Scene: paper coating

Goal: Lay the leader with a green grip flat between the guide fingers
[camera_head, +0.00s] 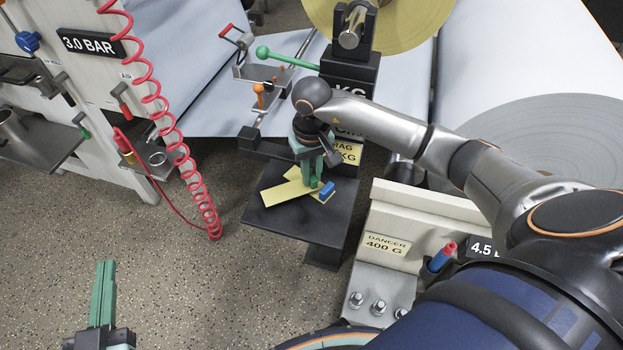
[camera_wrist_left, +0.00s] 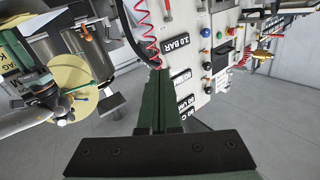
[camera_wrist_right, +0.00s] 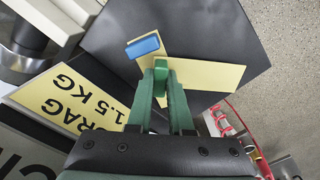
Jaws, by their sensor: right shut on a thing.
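The leader with the green grip is a flat yellow strip (camera_head: 282,194) on the dark table; it also shows in the right wrist view (camera_wrist_right: 212,76). My right gripper (camera_wrist_right: 164,92) points down over it and is shut on its green grip (camera_wrist_right: 160,68). A second yellow leader (camera_wrist_right: 153,26) with a blue grip (camera_wrist_right: 143,46) lies crosswise beside it, partly hidden by my fingers. My left gripper (camera_head: 106,290) is shut and empty, low at the left, well away from the table. I cannot clearly make out the guide fingers.
The small dark table (camera_head: 275,220) holds the leaders. Behind it stand a bracket with an orange knob (camera_head: 259,90), a green-knobbed lever (camera_head: 264,53) and pale paper web. A red coiled hose (camera_head: 180,140) hangs left. A danger-labelled block (camera_head: 410,220) stands right.

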